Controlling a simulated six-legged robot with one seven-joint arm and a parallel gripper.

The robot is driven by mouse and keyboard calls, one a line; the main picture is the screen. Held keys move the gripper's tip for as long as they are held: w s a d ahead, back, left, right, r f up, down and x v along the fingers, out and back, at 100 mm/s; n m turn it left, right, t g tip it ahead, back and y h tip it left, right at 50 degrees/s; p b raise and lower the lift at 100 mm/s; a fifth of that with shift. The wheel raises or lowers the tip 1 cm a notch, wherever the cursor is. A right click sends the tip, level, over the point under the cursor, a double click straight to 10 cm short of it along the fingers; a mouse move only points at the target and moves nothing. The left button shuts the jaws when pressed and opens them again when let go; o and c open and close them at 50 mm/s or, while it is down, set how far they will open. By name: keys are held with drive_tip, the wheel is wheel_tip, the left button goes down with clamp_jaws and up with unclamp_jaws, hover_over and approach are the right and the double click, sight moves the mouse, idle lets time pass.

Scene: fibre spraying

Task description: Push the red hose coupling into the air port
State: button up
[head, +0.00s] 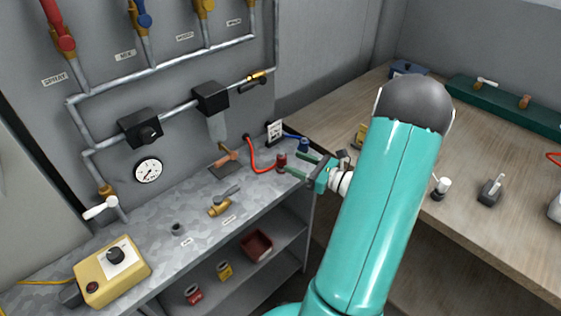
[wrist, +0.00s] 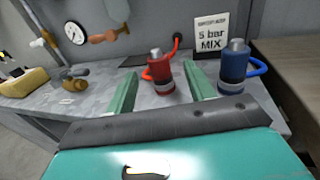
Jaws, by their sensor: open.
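The red hose coupling (head: 281,160) stands upright on the bench with a red hose curving from it to the wall. In the wrist view the red coupling (wrist: 161,78) has a grey top and shows in the gap between my fingers. My gripper (head: 299,165) is open, level with the coupling and close to it. I cannot tell whether the fingertips reach around it; no contact shows. A small grey port (head: 178,229) stands on the bench farther left, its label too small to read, so I cannot confirm it is the air port.
A blue coupling (wrist: 236,68) with a blue hose stands right of the red one, near a "5 bar MIX" sign (wrist: 211,36). A brass valve (head: 220,207) and a yellow control box (head: 112,270) are on the bench (head: 150,245). Wall pipes rise behind.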

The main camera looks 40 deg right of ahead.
sight(283, 156)
drive_tip(key=shift+x, duration=2.8)
drive_tip(key=shift+a, duration=0.15)
drive_tip(key=c, duration=1.1)
drive_tip(key=shift+r, duration=0.2)
